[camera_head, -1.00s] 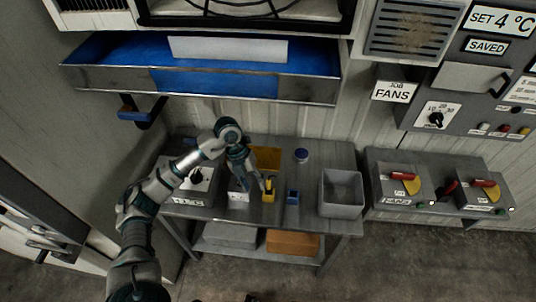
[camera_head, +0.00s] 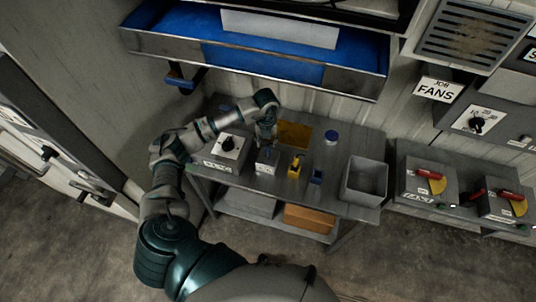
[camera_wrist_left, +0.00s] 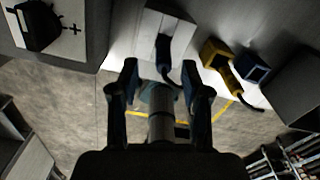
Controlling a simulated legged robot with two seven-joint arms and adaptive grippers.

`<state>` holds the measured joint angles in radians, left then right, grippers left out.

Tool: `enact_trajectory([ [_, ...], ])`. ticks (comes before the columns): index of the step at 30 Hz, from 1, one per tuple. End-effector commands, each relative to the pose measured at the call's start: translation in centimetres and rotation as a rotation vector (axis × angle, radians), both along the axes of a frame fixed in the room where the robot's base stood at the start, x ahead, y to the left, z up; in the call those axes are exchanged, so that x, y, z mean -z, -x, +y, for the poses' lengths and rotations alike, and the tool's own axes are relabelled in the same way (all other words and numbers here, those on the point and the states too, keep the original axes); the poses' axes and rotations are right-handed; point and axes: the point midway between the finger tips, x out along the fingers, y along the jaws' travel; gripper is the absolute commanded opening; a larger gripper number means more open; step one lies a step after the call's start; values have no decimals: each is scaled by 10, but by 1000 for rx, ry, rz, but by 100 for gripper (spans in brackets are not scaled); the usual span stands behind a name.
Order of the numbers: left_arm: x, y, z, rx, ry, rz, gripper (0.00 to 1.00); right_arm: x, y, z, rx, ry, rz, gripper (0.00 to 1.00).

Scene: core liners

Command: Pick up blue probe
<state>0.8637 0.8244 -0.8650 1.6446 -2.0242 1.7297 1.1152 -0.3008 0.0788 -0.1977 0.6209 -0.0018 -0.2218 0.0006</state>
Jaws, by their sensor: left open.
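A dark blue probe-like piece (camera_wrist_left: 163,52) stands against a white block (camera_wrist_left: 146,28) in the left wrist view. In the head view, the white block (camera_head: 265,161) sits near the bench's front edge, and my left gripper (camera_head: 267,138) is just above and behind it. In the left wrist view, my left gripper (camera_wrist_left: 160,78) is open, its fingers apart with nothing between them; the dark blue piece lies just beyond the tips. A yellow holder (camera_head: 295,167) and a small blue holder (camera_head: 316,178) stand to the right of the block. My right gripper is out of view.
On the grey bench (camera_head: 343,146) are a dial box (camera_head: 228,150), an orange-yellow tray (camera_head: 294,134), a blue-lidded jar (camera_head: 331,137) and a grey bin (camera_head: 365,181). A blue-lined shelf (camera_head: 262,58) overhangs the back. Switch boxes (camera_head: 427,178) stand at right.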

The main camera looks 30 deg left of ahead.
Motion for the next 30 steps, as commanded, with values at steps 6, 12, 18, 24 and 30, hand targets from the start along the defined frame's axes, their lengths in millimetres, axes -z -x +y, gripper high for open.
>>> enact_trajectory([
  [6,28,3,-7,1,-1,4,47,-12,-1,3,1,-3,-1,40],
  [12,49,2,-10,3,-4,1,47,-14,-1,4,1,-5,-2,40],
  [18,51,2,-7,2,-2,0,47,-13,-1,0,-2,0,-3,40],
  [24,51,2,-5,1,-1,0,2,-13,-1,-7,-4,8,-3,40],
  [30,51,2,-6,1,-2,0,0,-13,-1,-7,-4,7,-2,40],
])
